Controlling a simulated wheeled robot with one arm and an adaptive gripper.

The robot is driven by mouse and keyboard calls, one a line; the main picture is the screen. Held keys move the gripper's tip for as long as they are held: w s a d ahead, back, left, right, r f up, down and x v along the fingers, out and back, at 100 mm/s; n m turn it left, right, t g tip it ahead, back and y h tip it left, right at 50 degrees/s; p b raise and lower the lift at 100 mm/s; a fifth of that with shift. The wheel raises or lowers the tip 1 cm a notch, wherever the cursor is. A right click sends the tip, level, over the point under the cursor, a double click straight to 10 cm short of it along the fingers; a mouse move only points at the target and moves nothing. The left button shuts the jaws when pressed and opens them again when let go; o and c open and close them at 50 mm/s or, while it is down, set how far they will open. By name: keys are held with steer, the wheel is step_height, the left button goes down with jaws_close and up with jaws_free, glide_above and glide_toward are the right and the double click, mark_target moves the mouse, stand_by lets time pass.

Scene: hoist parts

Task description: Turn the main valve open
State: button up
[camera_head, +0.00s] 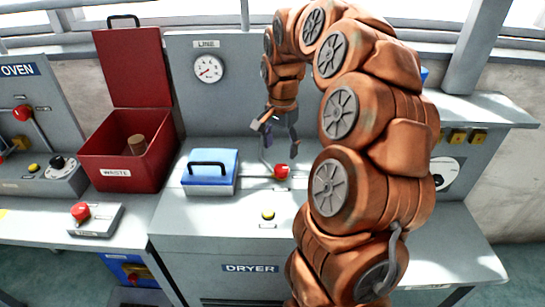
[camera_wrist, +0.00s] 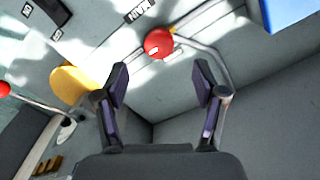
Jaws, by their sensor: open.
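The main valve's lever shows as a red ball knob (camera_head: 282,171) on the grey panel behind the bench, to the right of the blue-lidded box. In the wrist view the red knob (camera_wrist: 158,42) sits at the top middle, by a thin grey pipe and a small dark label that seems to read MAIN. My gripper (camera_head: 276,138) hangs above the knob in the head view. In the wrist view my gripper (camera_wrist: 162,75) is open and empty, with the knob ahead of the gap between its fingertips and apart from them. My arm hides the area to the right.
The blue-lidded box (camera_head: 210,170) with a dark handle stands left of the knob. A red WASTE bin (camera_head: 128,150) with its lid up holds a brown cylinder. A yellow part (camera_wrist: 72,84) lies left of my fingers.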

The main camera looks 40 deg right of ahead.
mark_target(281, 168)
steer(key=shift+f+p, duration=0.75)
steer(key=shift+f, duration=3.05)
steer(key=c, duration=1.1)
steer(key=shift+c, duration=0.2)
